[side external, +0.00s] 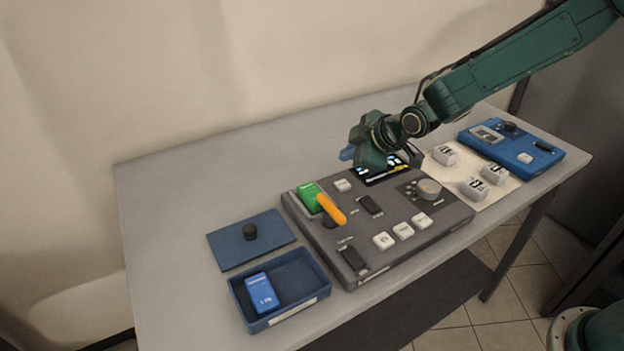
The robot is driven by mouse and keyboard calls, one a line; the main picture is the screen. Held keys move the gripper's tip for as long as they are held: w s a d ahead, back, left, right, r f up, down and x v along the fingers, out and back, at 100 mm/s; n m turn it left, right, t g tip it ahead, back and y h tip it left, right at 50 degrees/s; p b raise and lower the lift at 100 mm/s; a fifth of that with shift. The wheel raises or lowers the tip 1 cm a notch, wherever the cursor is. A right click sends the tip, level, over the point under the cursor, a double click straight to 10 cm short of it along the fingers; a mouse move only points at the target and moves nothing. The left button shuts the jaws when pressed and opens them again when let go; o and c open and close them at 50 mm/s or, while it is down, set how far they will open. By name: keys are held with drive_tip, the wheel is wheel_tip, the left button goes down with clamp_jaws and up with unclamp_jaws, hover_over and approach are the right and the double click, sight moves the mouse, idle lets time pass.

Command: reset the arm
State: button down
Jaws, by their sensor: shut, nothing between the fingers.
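My arm reaches in from the upper right, and my gripper (348,154) is over the back edge of the dark grey control panel (375,225). The gripper is shut with nothing in it. It appears a little above the panel, beside the small dark screen (382,170), which the wrist partly hides. The panel carries a green block (309,196), an orange lever (330,208), a grey knob (429,189) and several white keys (403,231).
A blue open box (310,308) holding a blue block (262,291) stands at the front left. Its dark blue lid (270,245) with a black knob lies behind it. Several white blocks (475,188) sit on a pale mat, near a blue device (512,150). The table's back left is clear.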

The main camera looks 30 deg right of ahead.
drive_tip(key=s+d+r+m+g+h, duration=0.1)
drive_tip(key=s+d+r+m, duration=0.2)
drive_tip(key=s+r, duration=0.35)
drive_tip(key=s+d+r+m, duration=0.2)
drive_tip(key=s+d+r, duration=0.2)
drive_tip(key=s+r, duration=0.3)
drive_tip(key=s+d+m+g, duration=0.1)
drive_tip(key=s+d+m, duration=0.1)
drive_tip(key=s, duration=0.9)
drive_tip(key=s+d+r+m+g, duration=0.1)
drive_tip(key=s+m, duration=0.3)
drive_tip(key=s, duration=0.7)
drive_tip(key=shift+s+d+h, duration=0.25)
drive_tip(key=shift+d+h, duration=0.1)
drive_tip(key=shift+h, duration=0.05)
